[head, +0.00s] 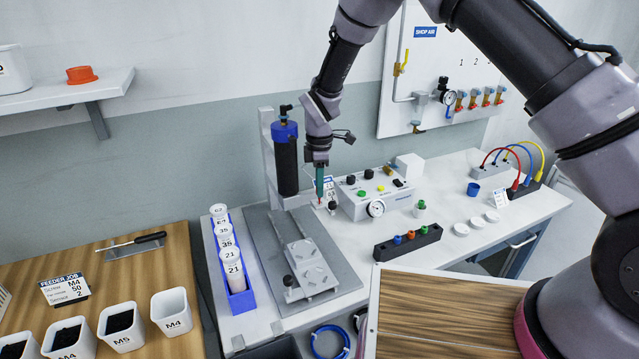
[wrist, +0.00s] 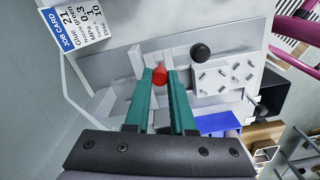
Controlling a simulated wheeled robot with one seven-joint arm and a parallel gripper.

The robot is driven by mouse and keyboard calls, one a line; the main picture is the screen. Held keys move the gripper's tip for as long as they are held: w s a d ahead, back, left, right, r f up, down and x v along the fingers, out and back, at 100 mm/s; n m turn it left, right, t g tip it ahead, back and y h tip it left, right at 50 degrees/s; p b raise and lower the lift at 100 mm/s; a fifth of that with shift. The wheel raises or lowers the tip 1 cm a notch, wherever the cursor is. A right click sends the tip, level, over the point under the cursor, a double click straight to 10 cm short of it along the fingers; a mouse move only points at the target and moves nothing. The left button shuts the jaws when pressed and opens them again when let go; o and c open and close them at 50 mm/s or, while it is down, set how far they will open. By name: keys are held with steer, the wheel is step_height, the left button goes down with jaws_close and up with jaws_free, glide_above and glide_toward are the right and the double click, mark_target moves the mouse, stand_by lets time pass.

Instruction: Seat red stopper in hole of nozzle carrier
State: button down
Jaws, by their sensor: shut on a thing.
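My gripper (head: 320,196) is above the back right part of the grey gantry base (head: 262,240), pointing down. Its teal fingers are shut on the red stopper (wrist: 160,73), which sticks out past the fingertips in the wrist view. In the head view only a small red tip shows below the fingers. Pale brackets (wrist: 137,62) of the gantry show beside and behind the stopper in the wrist view. I cannot tell which part is the nozzle carrier, and I see no hole clearly. I cannot tell whether the stopper touches anything.
The gantry's black cylinder with blue cap (head: 286,165) stands left of my gripper. A control box (head: 372,198) and job card (head: 329,186) are close on the right. A fixture plate (head: 310,265), blue cup rack (head: 238,300) and black nozzle rack (head: 407,243) are nearer the front.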

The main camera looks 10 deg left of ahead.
steer(key=shift+f, duration=1.4)
steer(key=c, duration=0.7)
jaws_free()
steer(key=shift+w+r, duration=0.1)
steer(key=shift+w+a+r, duration=0.1)
steer(key=shift+r, duration=0.2)
steer(key=r, duration=0.8)
steer(key=shift+s+r, duration=0.2)
steer(key=shift+r, duration=0.2)
steer(key=shift+s+r, duration=0.1)
steer(key=shift+r, duration=0.45)
